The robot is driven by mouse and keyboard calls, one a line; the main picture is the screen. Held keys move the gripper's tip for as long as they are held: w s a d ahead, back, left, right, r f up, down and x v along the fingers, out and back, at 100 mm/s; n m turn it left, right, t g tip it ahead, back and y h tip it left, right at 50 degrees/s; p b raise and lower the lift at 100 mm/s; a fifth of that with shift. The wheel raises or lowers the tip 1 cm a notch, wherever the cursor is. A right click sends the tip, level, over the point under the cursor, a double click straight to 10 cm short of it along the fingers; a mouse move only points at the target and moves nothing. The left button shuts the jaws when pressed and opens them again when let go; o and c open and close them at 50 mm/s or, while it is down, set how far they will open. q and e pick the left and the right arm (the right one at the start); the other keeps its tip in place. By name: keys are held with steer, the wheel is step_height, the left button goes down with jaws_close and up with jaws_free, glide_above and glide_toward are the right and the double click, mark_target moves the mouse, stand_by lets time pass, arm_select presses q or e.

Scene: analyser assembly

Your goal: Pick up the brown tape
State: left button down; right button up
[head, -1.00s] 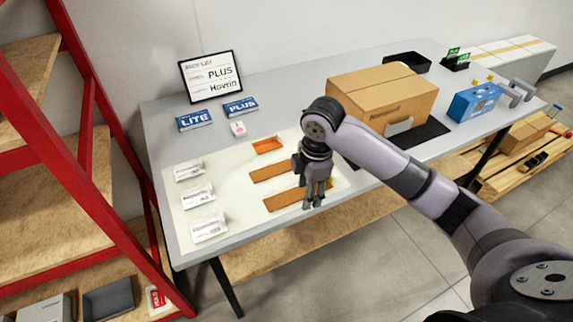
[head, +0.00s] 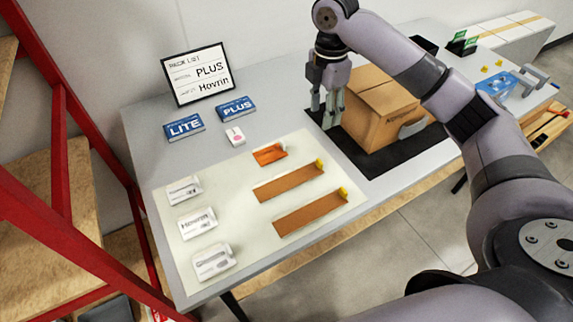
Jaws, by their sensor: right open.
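Two flat brown strips, the upper one (head: 288,183) and the lower one (head: 308,213), lie on the pale mat, each with a small yellow piece at its right end. A shorter orange-brown piece (head: 268,154) lies above them. I see no clear roll of tape and cannot tell which of these is the brown tape. My right gripper (head: 328,116) is open with its fingers pointing down, left of the cardboard box (head: 378,118) and over or near the black mat's far left end. It appears empty. The left gripper is not in view.
The pale mat (head: 222,186) also holds several white packets along its left side. LITE (head: 184,126) and PLUS (head: 236,107) blue boxes and a small white box (head: 235,136) stand behind it. A framed list (head: 198,73) stands at the back. The black mat (head: 385,169) lies under the cardboard box.

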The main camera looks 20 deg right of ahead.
glide_toward(319, 161)
steer(key=shift+p, duration=0.4)
steer(key=f, duration=0.3)
steer(key=shift+w, duration=0.2)
steer(key=shift+f, duration=0.55)
steer(key=shift+s+f, duration=0.1)
steer(key=shift+f, duration=0.2)
step_height(319, 161, down, 4)
steer(key=shift+s+r+p, duration=0.15)
steer(key=shift+r+p, duration=0.05)
steer(key=shift+p, duration=0.45)
steer(key=shift+f, duration=0.5)
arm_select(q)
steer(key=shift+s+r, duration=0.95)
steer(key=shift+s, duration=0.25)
